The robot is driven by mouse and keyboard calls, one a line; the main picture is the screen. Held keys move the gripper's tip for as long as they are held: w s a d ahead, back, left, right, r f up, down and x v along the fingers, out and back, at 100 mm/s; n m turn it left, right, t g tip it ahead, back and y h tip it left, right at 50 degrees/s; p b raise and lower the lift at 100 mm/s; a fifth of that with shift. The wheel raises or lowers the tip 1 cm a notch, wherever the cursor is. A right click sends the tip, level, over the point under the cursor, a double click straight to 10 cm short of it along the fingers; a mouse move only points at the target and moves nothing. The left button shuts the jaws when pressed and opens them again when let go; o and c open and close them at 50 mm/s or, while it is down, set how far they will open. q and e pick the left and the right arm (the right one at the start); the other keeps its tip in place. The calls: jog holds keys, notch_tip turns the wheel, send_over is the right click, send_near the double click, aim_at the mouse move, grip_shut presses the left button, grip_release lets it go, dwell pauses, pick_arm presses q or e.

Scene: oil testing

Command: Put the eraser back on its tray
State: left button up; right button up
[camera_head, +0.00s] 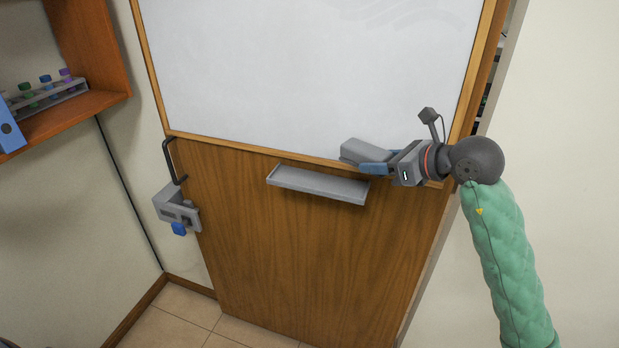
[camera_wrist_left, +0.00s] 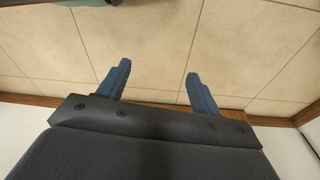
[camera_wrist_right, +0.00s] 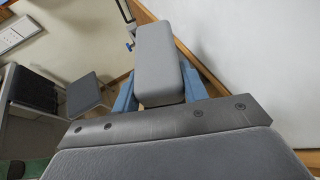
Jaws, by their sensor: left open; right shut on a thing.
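The eraser (camera_head: 364,151) is a grey block. My right gripper (camera_head: 376,168) is shut on it and holds it in front of the lower edge of the whiteboard, above the right end of the tray. In the right wrist view the eraser (camera_wrist_right: 160,60) sticks out between the blue fingers. The tray (camera_head: 318,186) is a narrow grey ledge on the brown door below the whiteboard. It looks empty. My left gripper (camera_wrist_left: 158,72) is open and empty over the tiled floor, and it is outside the head view.
The whiteboard (camera_head: 310,70) fills the upper part of the wooden door (camera_head: 300,260). A grey door lock with a handle (camera_head: 177,207) is at the door's left edge. A wooden shelf (camera_head: 92,50) at upper left bears a rack (camera_head: 50,95) with several coloured-cap tubes.

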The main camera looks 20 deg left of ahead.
jog(key=shift+a+r, duration=0.15)
jog(key=shift+a, duration=0.25)
jog(key=shift+w+a, duration=0.1)
jog(key=shift+a, duration=0.25)
pick_arm(q)
jog(key=s+a+f+p, duration=0.5)
jog(key=s+f+p, duration=0.3)
jog(key=s+f, duration=0.3)
jog(key=shift+s+a, duration=0.35)
pick_arm(e)
jog(key=a+f, duration=0.3)
jog(key=w+a+f, duration=0.1)
jog(key=a+f, duration=0.3)
jog(key=w+a+f, duration=0.1)
jog(key=a+f, duration=0.2)
jog(key=shift+w+a+f, duration=0.1)
jog(key=shift+a+f, duration=0.25)
jog(key=shift+f, duration=0.05)
pick_arm(q)
jog(key=shift+w, duration=0.25)
pick_arm(e)
jog(key=shift+f, duration=0.3)
